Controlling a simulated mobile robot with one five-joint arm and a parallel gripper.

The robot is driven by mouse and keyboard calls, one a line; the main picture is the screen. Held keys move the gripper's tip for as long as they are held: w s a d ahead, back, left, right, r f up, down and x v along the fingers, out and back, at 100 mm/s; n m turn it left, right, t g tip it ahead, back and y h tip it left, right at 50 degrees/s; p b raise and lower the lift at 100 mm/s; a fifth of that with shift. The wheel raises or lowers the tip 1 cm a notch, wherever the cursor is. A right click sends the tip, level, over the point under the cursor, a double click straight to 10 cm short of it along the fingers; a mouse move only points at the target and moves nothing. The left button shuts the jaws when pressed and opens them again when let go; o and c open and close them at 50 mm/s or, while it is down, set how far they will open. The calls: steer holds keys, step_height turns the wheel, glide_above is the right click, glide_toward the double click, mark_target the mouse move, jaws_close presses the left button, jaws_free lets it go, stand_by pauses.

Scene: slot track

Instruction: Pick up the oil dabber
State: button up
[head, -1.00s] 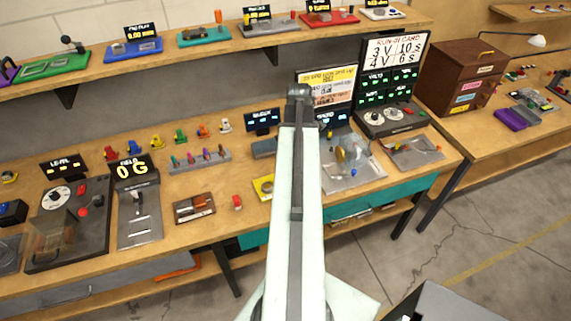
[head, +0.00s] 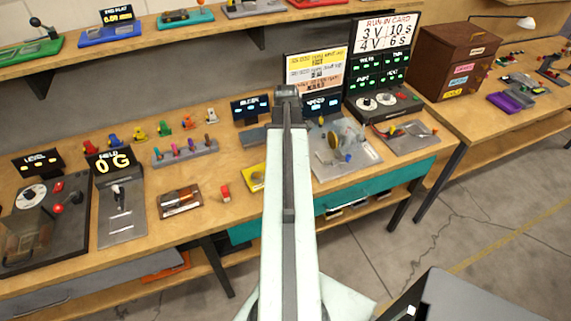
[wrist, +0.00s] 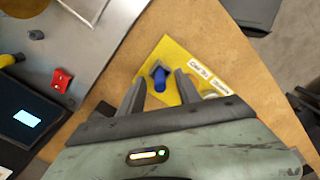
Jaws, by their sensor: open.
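A yellow plate (wrist: 165,55) with two white labels lies on the wooden bench in the wrist view. On it stands a small blue-topped piece (wrist: 158,77) with a grey part beside it, perhaps the oil dabber; the label print is too small to read surely. My gripper (wrist: 160,79) is open, its two dark fingers on either side of the blue piece in the picture. Contact cannot be told. A pale round item (wrist: 211,93) is partly hidden behind the right finger. In the head view the yellow plate (head: 256,178) shows left of my arm, which hides part of it.
A red piece (wrist: 62,79) and a dark display box (wrist: 28,118) are at the left. The bench edge runs close on the right, with floor beyond.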

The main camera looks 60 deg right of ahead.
steer(key=shift+r, duration=0.1)
jaws_close()
steer(key=shift+r, duration=0.1)
